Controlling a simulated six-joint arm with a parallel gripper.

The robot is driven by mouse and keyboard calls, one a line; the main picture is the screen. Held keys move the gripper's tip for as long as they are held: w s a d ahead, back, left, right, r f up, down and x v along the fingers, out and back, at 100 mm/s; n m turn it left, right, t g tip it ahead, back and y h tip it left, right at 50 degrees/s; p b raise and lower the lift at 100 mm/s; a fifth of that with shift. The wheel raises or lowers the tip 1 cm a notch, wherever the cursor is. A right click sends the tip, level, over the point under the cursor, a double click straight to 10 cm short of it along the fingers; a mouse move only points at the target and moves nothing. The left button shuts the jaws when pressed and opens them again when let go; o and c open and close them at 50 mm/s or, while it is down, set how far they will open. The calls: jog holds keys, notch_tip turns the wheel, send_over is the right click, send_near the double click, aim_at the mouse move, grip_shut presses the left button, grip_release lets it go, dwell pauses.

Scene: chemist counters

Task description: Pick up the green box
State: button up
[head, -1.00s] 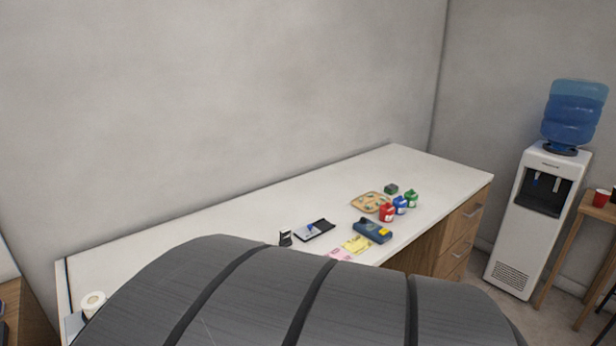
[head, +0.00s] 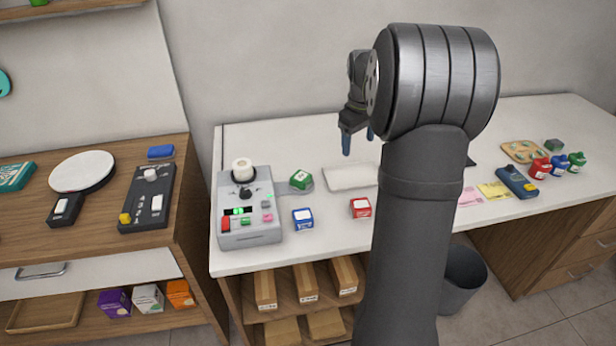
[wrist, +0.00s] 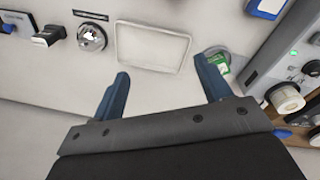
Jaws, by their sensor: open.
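The green box (head: 300,179) has a white label and sits on a small round grey plate at the right side of the grey machine. In the wrist view the green box (wrist: 224,68) is partly hidden behind my right finger. My gripper (head: 358,141) is open and empty, above the back of the white counter, to the right of the green box and apart from it. Its two blue fingers are spread wide in the wrist view (wrist: 163,75).
The grey machine (head: 250,237) stands left of the green box. A blue box (head: 303,219) and a red box (head: 361,208) lie in front. A flat white tray (head: 350,178) lies right of the green box. Bare counter shows behind it.

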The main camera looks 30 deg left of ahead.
jog(key=s+a+r+n+g, duration=0.1)
jog(key=s+a+n, duration=0.1)
jog(key=a, duration=0.6)
jog(key=s+a+r+n, duration=0.1)
jog(key=s+a+n, duration=0.15)
jog(key=a, duration=0.45)
send_over(301, 176)
jog(key=shift+m, duration=0.35)
notch_tip(301, 176, down, 11)
jog(key=shift+w+a+r, duration=0.1)
jog(key=shift+a+r, duration=0.05)
jog(key=shift+d+f, duration=0.2)
jog(key=shift+f, duration=3)
jog(key=c, duration=1.2)
jog(key=shift+r, duration=0.1)
